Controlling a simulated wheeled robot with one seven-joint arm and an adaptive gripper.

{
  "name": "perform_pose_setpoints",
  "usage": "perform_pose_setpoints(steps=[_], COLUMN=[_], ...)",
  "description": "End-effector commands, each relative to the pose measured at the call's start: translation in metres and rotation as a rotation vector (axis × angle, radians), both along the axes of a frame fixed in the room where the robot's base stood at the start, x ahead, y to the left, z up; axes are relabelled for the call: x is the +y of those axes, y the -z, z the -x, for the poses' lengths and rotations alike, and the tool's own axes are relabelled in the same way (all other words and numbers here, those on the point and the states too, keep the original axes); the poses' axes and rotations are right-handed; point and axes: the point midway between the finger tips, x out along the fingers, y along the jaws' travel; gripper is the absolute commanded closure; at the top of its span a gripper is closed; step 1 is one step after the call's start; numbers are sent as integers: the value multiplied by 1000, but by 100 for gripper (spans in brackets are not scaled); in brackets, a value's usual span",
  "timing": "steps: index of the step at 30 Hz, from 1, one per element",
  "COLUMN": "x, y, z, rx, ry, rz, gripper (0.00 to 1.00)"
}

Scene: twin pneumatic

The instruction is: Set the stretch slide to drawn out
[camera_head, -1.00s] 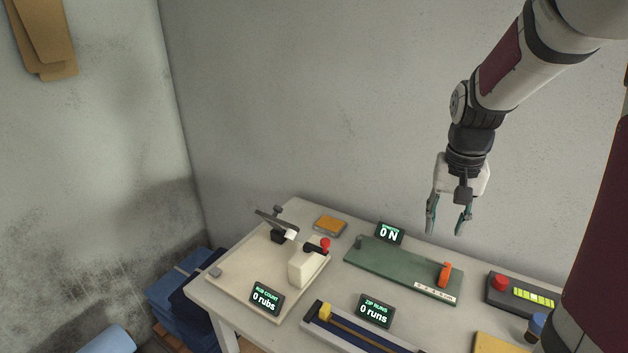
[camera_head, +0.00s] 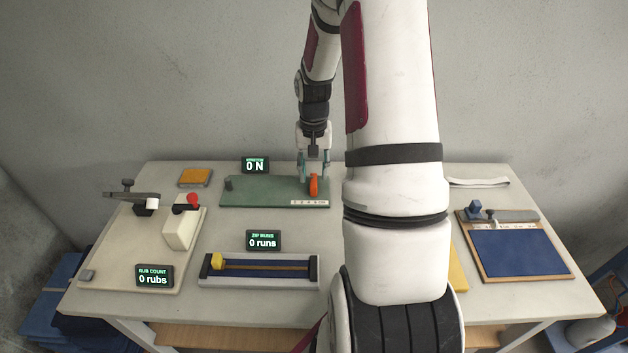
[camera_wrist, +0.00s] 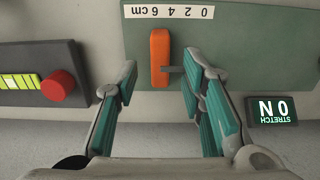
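The stretch slide is an upright orange handle (camera_head: 314,186) at the right end of a green plate (camera_head: 262,188), by a strip marked 0 2 4 6 cm. The STRETCH display (camera_head: 255,165) behind reads 0 N. My gripper (camera_head: 313,168) is open above and slightly behind the handle. In the wrist view, the orange handle (camera_wrist: 160,57) shows between the two spread teal-padded fingers of my gripper (camera_wrist: 160,70), with a small grey bar beside it. Whether a finger touches the handle I cannot tell.
A box with a red button (camera_wrist: 58,86) and lit bars stands beside the plate. A zip rig (camera_head: 258,271) lies in front, a rub rig (camera_head: 150,240) at left, a blue pad board (camera_head: 515,250) at right. My arm hides the middle right of the bench.

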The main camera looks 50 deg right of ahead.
Motion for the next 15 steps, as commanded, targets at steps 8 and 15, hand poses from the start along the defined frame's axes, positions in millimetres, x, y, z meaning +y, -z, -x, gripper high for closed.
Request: perform_pose_setpoints(steps=[8,15], x=[0,0], y=[36,42], z=[0,0], rx=[1,-1], ry=[-1,-1], rz=[-1,1], gripper=[63,63])
